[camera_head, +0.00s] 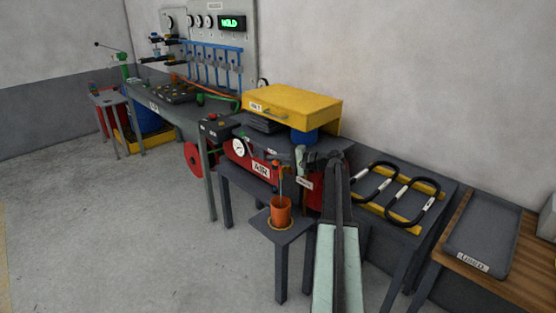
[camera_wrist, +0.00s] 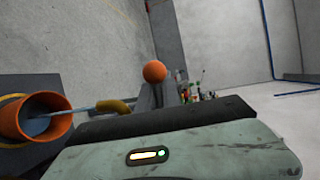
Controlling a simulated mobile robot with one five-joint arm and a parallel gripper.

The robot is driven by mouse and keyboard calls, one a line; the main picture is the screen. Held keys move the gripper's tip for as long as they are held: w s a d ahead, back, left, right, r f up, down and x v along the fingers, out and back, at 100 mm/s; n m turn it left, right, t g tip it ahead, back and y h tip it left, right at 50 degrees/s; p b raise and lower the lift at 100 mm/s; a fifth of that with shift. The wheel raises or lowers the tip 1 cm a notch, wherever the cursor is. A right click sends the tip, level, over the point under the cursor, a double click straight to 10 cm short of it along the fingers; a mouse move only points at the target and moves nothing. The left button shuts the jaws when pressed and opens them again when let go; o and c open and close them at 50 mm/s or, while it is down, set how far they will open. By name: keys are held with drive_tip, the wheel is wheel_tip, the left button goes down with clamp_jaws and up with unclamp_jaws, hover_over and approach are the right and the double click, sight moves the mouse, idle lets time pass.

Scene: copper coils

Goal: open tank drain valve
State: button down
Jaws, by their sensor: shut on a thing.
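The red air tank (camera_head: 237,157) with a white gauge and an AIR label sits on the dark stand in the head view. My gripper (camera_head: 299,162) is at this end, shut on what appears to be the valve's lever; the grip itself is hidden. An orange cup (camera_head: 281,212) stands below the spout and also shows in the wrist view (camera_wrist: 60,106). A thin pale blue streak runs from the spout into the cup.
A yellow drawer box (camera_head: 292,105) stands above the tank. Two black coil loops lie on a yellow-railed table (camera_head: 440,181) to the right. A grey tray (camera_head: 486,232) is further right. A bench (camera_head: 150,100) stands at the back left; the left floor is clear.

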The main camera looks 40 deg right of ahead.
drive_tip(key=shift+d, duration=0.1)
drive_tip(key=c, duration=1.6)
unclamp_jaws()
drive_tip(key=shift+o, duration=0.3)
drive_tip(key=p+v, duration=0.1)
drive_tip(key=v, duration=0.6)
drive_tip(key=shift+s, duration=0.3)
